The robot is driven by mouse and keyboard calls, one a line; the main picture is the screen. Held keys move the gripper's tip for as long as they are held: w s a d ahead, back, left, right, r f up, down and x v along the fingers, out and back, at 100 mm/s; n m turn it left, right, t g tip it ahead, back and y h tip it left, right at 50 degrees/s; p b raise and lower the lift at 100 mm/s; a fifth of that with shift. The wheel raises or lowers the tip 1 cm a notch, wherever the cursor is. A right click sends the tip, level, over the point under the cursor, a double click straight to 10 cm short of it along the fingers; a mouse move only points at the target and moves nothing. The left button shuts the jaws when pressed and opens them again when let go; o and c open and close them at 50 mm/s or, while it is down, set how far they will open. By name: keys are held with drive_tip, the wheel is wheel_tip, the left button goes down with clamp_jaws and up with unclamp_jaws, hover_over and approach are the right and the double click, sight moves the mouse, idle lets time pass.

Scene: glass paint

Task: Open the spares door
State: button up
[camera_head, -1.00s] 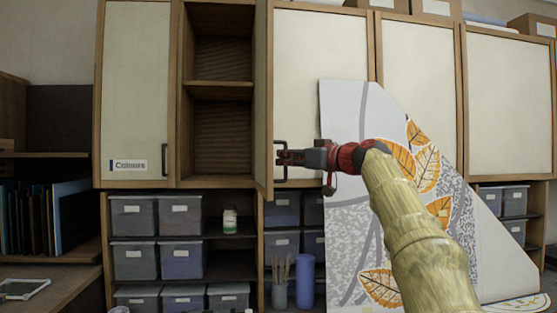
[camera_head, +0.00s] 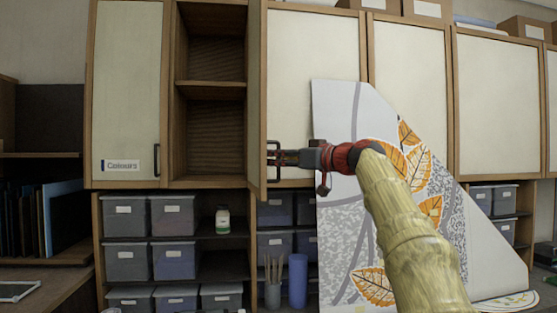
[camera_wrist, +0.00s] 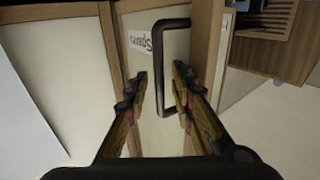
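The spares door (camera_head: 256,110) stands swung open towards me and shows nearly edge-on in the head view, at the right side of an open cupboard compartment (camera_head: 210,120). In the wrist view its outer face (camera_wrist: 140,45) carries an upside-down paper label (camera_wrist: 140,40) and a dark U-shaped handle (camera_wrist: 161,75). The handle also shows in the head view (camera_head: 270,176). My gripper (camera_head: 274,157) reaches it from the right. In the wrist view, the fingers (camera_wrist: 160,82) stand on either side of the handle bar, with visible gaps, so the gripper looks open.
The closed Colours door (camera_head: 128,90) is left of the compartment. A closed white door (camera_head: 315,45) adjoins on the right. A leaf-painted panel (camera_head: 340,230) stands behind my arm.

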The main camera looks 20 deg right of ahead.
drive_tip(key=v, duration=1.2)
idle(0.4)
